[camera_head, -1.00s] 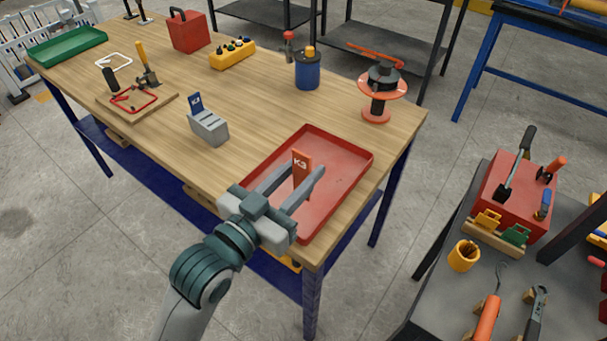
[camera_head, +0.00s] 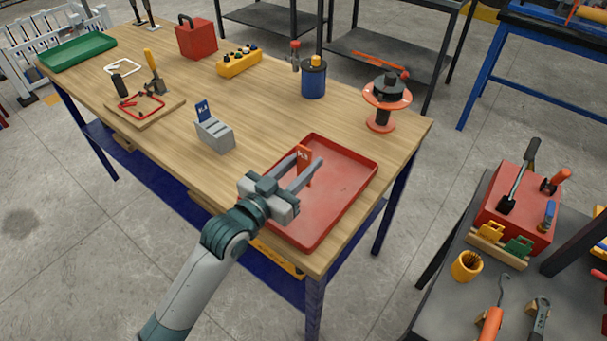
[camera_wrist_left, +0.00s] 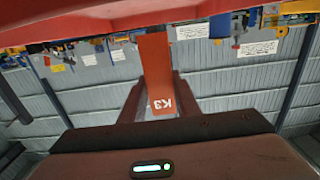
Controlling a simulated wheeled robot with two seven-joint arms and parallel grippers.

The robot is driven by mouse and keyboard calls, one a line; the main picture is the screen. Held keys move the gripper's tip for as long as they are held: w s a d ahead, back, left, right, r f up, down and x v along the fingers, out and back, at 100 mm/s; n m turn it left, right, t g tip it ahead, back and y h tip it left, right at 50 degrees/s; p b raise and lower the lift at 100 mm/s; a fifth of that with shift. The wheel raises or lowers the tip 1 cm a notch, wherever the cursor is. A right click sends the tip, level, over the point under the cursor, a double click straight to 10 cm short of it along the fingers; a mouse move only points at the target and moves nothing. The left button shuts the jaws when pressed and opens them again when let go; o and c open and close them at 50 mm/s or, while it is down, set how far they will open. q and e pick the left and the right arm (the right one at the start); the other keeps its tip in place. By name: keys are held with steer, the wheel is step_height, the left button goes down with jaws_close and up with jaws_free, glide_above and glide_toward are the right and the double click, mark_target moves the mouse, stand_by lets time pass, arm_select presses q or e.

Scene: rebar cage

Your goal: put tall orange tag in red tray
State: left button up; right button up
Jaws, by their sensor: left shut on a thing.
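The tall orange tag (camera_head: 303,163), marked K3, stands upright between the fingers of my left gripper (camera_head: 305,172). The gripper is shut on it. The tag also shows in the left wrist view (camera_wrist_left: 159,75), between the two fingers (camera_wrist_left: 158,97). The red tray (camera_head: 345,205) lies at the near right corner of the wooden table, and the gripper and tag are over its left part. The tag's lower end is partly hidden by a finger, so I cannot tell whether it touches the tray floor. My right gripper is not in view.
A grey slotted block (camera_head: 214,134) with a blue tag (camera_head: 203,110) stands left of the tray. A blue canister (camera_head: 313,80) and an orange spool (camera_head: 381,112) stand behind it. The rest of the tray is empty. A dark cart with tools is at right.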

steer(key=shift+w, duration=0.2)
